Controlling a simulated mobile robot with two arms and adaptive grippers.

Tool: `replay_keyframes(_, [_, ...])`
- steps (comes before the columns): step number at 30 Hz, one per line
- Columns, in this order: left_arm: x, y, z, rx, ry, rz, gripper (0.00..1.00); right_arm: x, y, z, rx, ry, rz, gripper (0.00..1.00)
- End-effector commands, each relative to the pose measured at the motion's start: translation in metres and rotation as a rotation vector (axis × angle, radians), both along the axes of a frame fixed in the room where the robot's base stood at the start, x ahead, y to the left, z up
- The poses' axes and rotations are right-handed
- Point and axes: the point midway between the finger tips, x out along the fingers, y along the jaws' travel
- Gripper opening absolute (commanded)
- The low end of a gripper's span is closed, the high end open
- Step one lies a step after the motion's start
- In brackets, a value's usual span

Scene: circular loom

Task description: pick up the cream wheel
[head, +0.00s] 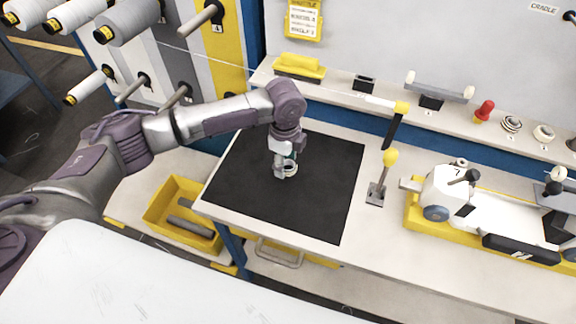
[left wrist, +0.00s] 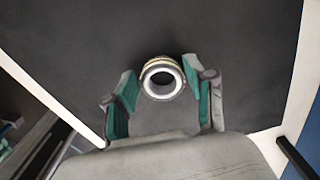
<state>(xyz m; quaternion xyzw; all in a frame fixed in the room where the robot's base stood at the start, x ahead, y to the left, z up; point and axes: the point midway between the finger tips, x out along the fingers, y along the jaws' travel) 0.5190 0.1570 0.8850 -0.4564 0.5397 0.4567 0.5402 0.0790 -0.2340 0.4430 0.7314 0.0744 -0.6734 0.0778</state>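A small cream wheel (head: 291,169) with a hollow middle rests on the black mat (head: 330,175) of the workbench. My left gripper (head: 285,167) points down over it, with fingers close beside the wheel. In the left wrist view the wheel (left wrist: 162,66) shows as a pale ring between the fingertips of the open left gripper (left wrist: 160,72), with narrow gaps at both sides. Part of the wheel is hidden by the gripper in the head view. My right gripper is not in view.
A yellow-and-white machine (head: 490,215) stands at the right of the bench. A lever with a yellow knob (head: 390,158) is right of the mat. A rear ledge holds a yellow block (head: 300,66) and small parts. Thread spools (head: 125,20) stick out at upper left. A yellow bin (head: 160,208) sits below.

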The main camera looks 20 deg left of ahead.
Motion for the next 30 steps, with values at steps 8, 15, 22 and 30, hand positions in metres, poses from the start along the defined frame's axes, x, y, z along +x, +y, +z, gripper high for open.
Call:
replay_keyframes(8, [0.000,0.000,0.000,0.000,0.000,0.000,0.06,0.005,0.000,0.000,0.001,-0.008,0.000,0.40])
replay_keyframes(15, [0.000,0.000,0.002,0.000,-0.001,0.000,0.06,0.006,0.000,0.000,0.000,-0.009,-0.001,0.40])
replay_keyframes(22, [0.001,-0.001,0.023,-0.003,-0.004,0.000,0.06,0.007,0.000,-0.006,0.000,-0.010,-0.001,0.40])
replay_keyframes(30, [0.001,-0.042,0.063,-0.006,-0.003,-0.006,0.06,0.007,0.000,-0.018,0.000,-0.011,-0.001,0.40])
